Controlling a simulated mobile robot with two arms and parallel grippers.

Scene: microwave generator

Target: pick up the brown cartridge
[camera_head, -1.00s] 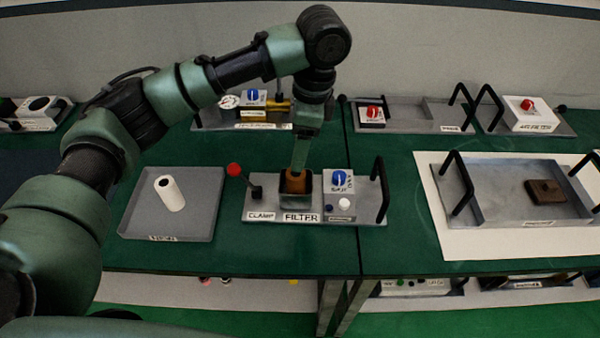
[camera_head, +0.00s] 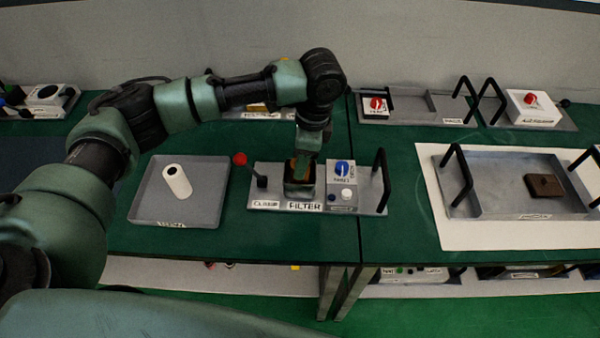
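The filter station (camera_head: 305,206) stands on the green table, with a dark square well (camera_head: 298,188) behind its FILTER label. A brown piece, which looks like the brown cartridge (camera_head: 299,172), shows only as a small patch in the well. My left gripper (camera_head: 301,172) points straight down into the well from above, at the cartridge. It hides most of the cartridge, and its fingers are too small and dark to tell whether they are open or shut. My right gripper is not in view.
A red-knobbed clamp lever (camera_head: 240,160) stands close left of the well; a blue-knob box (camera_head: 341,174) and black handle (camera_head: 382,178) stand right. A grey tray (camera_head: 205,213) holds a white cylinder (camera_head: 177,181). A dark brown block (camera_head: 544,186) lies in the right-hand tray (camera_head: 500,205).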

